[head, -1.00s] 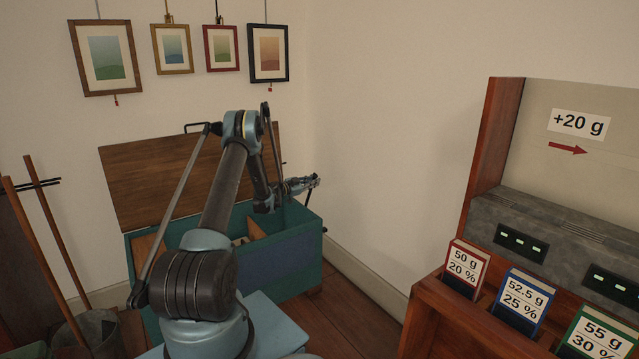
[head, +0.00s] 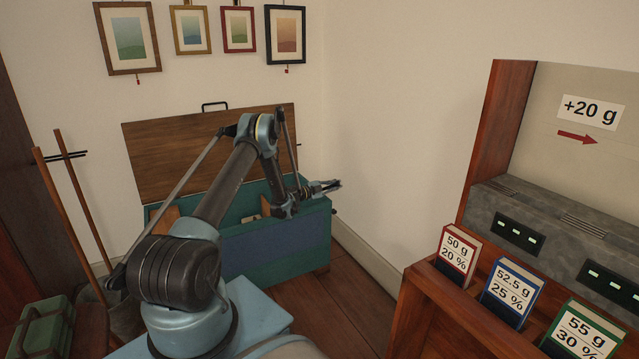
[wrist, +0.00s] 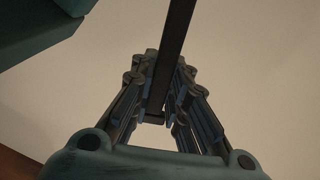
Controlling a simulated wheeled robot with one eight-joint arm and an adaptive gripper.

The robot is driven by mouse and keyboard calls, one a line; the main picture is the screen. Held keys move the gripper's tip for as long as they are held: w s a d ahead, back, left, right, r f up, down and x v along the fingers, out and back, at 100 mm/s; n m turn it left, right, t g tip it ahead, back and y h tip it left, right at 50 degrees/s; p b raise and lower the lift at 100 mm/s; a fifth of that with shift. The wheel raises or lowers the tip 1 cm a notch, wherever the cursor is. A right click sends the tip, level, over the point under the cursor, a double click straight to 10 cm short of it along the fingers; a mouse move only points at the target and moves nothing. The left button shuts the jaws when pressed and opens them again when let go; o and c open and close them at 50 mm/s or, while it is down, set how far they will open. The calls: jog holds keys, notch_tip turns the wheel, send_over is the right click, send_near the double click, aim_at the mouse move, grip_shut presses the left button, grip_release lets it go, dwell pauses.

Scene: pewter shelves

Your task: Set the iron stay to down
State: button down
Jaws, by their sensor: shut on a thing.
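The iron stay (wrist: 177,30) is a dark flat bar in the wrist view. It runs from the top edge down between the fingers of my gripper (wrist: 162,80), which is shut on it. In the head view my gripper (head: 335,185) is at the right end of the teal chest (head: 275,245), near its top rim. The chest's brown wooden lid (head: 190,155) stands open, tilted back toward the wall. The stay's ends and its joint with the chest are not clear in the head view.
A wooden rack with labelled cards (head: 508,292) stands at the right. Two wooden poles (head: 85,210) lean at the left, with a green case (head: 45,325) below. Framed pictures (head: 130,38) hang above the lid. Bare floor (head: 330,305) lies between chest and rack.

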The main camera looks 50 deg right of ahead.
jog(key=shift+s+f+m, duration=0.25)
jog(key=shift+s+m, duration=0.05)
jog(key=shift+s, duration=0.2)
jog(key=shift+a, duration=0.1)
jog(key=c, duration=1.6)
grip_release()
jog(key=shift+o, duration=0.2)
jog(key=shift+w, duration=0.15)
jog(key=shift+w+a, duration=0.1)
jog(key=shift+a, duration=0.2)
jog(key=v, duration=1.1)
jog(key=shift+w+a, duration=0.1)
jog(key=shift+a, duration=0.1)
